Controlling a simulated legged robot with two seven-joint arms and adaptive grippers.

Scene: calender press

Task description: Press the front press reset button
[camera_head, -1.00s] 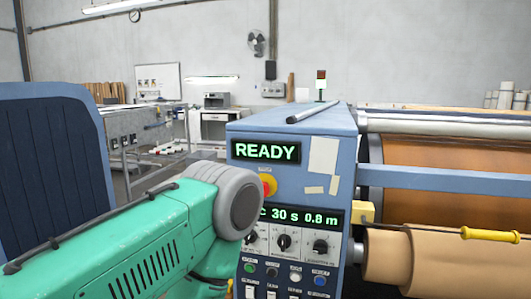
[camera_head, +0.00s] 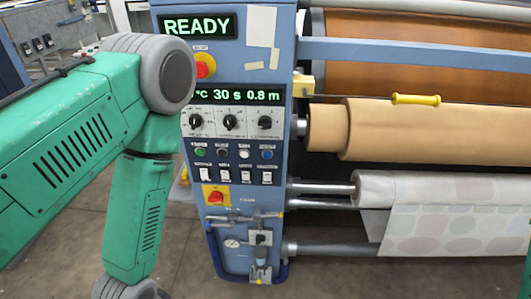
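The blue press control panel (camera_head: 235,185) stands upright in the middle of the view. It carries a row of small round buttons: a green button (camera_head: 200,153), a dark button (camera_head: 222,154), a white button (camera_head: 244,154) and a blue button (camera_head: 267,154). Their labels are too small to read for sure, so I cannot tell for certain which is reset. My green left arm covers the left side and hangs down beside the panel. Its gripper is out of view below. My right gripper is not in view.
Above the buttons are the READY display (camera_head: 198,26), a red emergency knob (camera_head: 204,65) and dials (camera_head: 229,122). White switches (camera_head: 224,175) and another red knob (camera_head: 215,197) sit below. Brown rolls (camera_head: 420,130) and a patterned fabric roll (camera_head: 440,190) extend right. The space before the panel is clear.

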